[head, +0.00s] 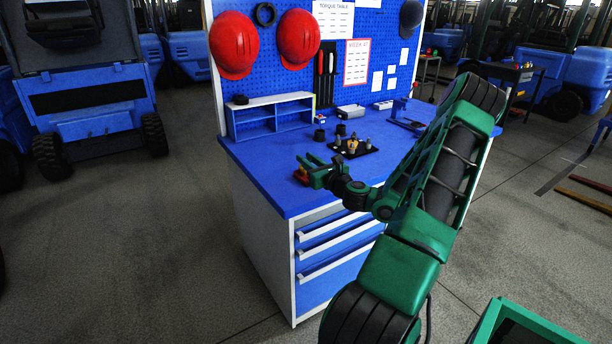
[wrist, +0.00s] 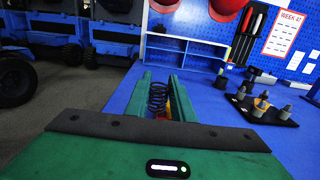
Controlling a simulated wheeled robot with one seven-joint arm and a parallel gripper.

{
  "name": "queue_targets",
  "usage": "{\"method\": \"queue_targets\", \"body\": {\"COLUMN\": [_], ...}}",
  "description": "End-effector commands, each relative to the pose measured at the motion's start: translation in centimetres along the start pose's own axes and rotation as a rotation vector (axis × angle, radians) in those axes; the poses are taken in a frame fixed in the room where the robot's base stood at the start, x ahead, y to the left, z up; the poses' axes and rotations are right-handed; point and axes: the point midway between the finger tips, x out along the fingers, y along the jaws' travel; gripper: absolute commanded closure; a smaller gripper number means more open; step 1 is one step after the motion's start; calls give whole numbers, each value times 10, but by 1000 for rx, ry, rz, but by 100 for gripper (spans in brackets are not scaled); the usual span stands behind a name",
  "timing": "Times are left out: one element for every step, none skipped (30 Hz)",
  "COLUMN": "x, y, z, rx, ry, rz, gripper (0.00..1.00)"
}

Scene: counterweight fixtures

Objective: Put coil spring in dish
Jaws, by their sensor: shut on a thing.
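My gripper (head: 311,168) is over the front left part of the blue workbench. In the wrist view, its two green fingers (wrist: 160,84) are shut on a dark coil spring (wrist: 157,99), which stands upright between them. In the head view the spring is too small to make out. A red and orange thing (head: 300,174) lies just by the fingertips in the head view. It also shows behind and below the spring in the wrist view (wrist: 171,113), mostly hidden by the fingers. I cannot tell whether it is the dish. No other dish is clear.
A black tray (wrist: 287,115) with several grey-topped pieces stands to the right of my gripper. Small dark cylinders (head: 320,134) stand behind it. A blue and grey shelf (head: 271,118) is at the back, below the pegboard. The bench's left surface is clear.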

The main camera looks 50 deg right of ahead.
Motion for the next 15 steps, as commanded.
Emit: {"method": "queue_targets", "body": {"x": [8, 12, 17, 21, 24, 29, 32, 34, 37, 39, 41, 42, 43, 43, 44], "y": [-7, -11, -16, -21, -24, -29, -32, -35, -38, -40, -41, -43, -44, -44, -44], "z": [-6, -10, -15, -18, -21, -25, -28, -30, -33, -34, -36, -37, -38, -39, -42], "rx": [0, 0, -1, -1, 0, -1, -1, 0, 0, 0, 0, 0, 0, 1, 1], "ry": [-2, -2, -1, -2, -2, -1, -1, -1, -1, -1, -1, 0, 0, 0, 0], "rz": [1, 1, 2, 1, 1, 1, 1, 2, 2, 2, 2, 2, 2, 2, 2], "gripper": [99, 99, 99, 99, 99, 99, 99, 99, 99, 99, 99, 99, 99, 99, 99]}}
